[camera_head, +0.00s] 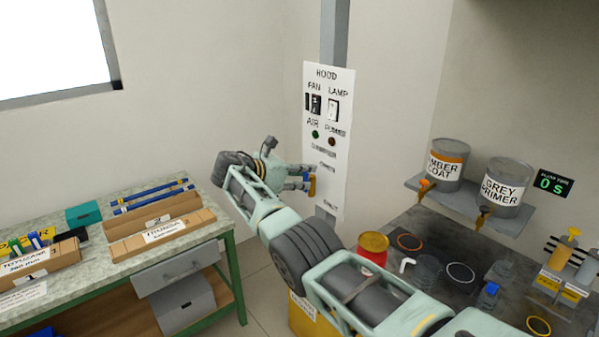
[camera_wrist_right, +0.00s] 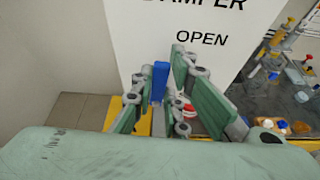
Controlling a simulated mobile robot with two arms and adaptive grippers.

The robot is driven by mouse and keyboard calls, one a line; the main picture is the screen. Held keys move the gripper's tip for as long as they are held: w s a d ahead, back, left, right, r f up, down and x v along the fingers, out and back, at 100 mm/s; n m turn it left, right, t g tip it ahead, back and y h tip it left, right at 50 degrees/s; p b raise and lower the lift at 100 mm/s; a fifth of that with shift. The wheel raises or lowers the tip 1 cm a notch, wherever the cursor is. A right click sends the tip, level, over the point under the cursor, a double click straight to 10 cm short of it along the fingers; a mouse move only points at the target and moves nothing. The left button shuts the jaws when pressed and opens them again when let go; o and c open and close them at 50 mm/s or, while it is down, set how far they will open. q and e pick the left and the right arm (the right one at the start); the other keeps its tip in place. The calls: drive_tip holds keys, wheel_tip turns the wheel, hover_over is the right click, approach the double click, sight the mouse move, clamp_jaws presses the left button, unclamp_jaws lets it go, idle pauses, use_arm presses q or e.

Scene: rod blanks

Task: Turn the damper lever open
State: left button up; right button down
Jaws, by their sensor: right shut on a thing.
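The damper lever shows as a small blue handle (camera_wrist_right: 160,82) between the fingers in the right wrist view, below the printed words DAMPER and OPEN. In the head view, a bit of blue and orange (camera_head: 312,187) shows at the fingertips, at the left edge of the white hood panel (camera_head: 325,150). My right gripper (camera_head: 305,180) reaches across to that panel and is shut on the lever. In the right wrist view, its green finger pads (camera_wrist_right: 158,72) stand on either side of the handle. The lever's pivot is hidden. My left gripper is not in view.
A workbench (camera_head: 240,262) with boxes and rods stands at the left. At the right, two paint cans (camera_head: 447,165) sit on a shelf above a dark counter (camera_head: 405,280) with jars. A red container with a yellow top (camera_head: 373,245) stands near my right forearm.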

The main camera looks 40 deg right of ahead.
drive_tip(key=shift+w+n, duration=0.15)
drive_tip(key=shift+n, duration=0.15)
idle(0.4)
drive_tip(key=c, duration=1.7)
unclamp_jaws()
drive_tip(key=v, duration=1.2)
drive_tip(key=shift+w, duration=0.2)
